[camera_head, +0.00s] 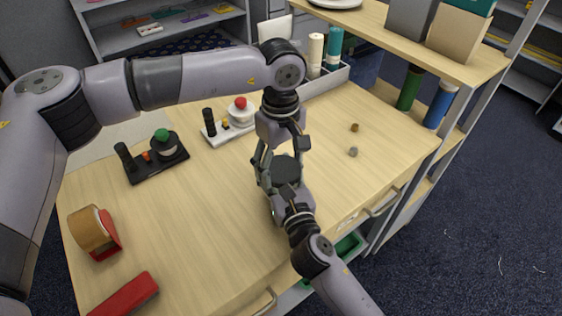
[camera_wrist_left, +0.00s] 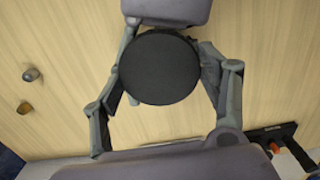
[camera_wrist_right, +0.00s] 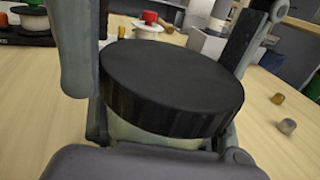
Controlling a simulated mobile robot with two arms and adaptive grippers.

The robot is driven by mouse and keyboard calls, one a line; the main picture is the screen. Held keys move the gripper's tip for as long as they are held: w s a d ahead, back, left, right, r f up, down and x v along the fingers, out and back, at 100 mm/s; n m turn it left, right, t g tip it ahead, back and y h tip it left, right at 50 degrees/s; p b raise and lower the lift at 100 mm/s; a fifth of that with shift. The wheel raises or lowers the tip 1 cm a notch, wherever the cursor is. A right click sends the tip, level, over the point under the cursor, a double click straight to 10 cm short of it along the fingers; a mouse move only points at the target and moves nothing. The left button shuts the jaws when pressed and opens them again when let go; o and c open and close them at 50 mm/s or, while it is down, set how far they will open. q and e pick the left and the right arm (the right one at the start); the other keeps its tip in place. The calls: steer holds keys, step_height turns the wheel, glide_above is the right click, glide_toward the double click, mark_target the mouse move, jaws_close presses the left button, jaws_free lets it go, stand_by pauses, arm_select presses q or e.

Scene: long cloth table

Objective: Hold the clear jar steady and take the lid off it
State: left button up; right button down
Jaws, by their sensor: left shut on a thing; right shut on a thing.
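The jar's round black lid (camera_head: 287,168) sits on top of the jar near the table's front edge. It also shows in the left wrist view (camera_wrist_left: 160,67) and the right wrist view (camera_wrist_right: 172,85). A pale strip of the jar's body (camera_wrist_right: 150,130) shows below the lid, which looks level and seated. My left gripper (camera_head: 284,160) comes from above with its fingers on either side of the lid, shut on it. My right gripper (camera_head: 284,187) reaches in from the front, low around the jar, shut on its body. Its fingertips are mostly hidden.
Behind are a black tray (camera_head: 173,168) with a green-topped spool and a white tray (camera_head: 217,137) with a red-topped one. Two small knobs (camera_head: 354,127) (camera_head: 353,152) lie to the right. A tape roll (camera_head: 88,230) and red block (camera_head: 124,296) are at left. A raised shelf (camera_head: 447,62) stands at right.

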arm_select(q)
steer(key=n, duration=0.4)
steer(key=shift+s+a+f, duration=0.2)
steer(key=shift+s+f, duration=0.05)
steer(key=shift+f, duration=0.05)
arm_select(e)
steer(key=shift+w+d+r, duration=0.15)
steer(key=shift+w+d, duration=0.05)
steer(key=shift+d, duration=0.15)
arm_select(q)
steer(key=n, duration=1.1)
steer(key=shift+s+d+n, duration=0.1)
steer(key=shift+d+n, duration=0.05)
steer(key=shift+n, duration=0.25)
steer(key=n, duration=0.5)
steer(key=shift+d, duration=0.15)
steer(key=o, duration=1.2)
steer(key=shift+r, duration=0.15)
arm_select(e)
steer(key=shift+a, duration=0.15)
arm_select(q)
steer(key=shift+o, duration=0.2)
steer(key=shift+w, duration=0.2)
arm_select(e)
steer(key=shift+s, duration=0.1)
arm_select(q)
steer(key=shift+r, duration=0.1)
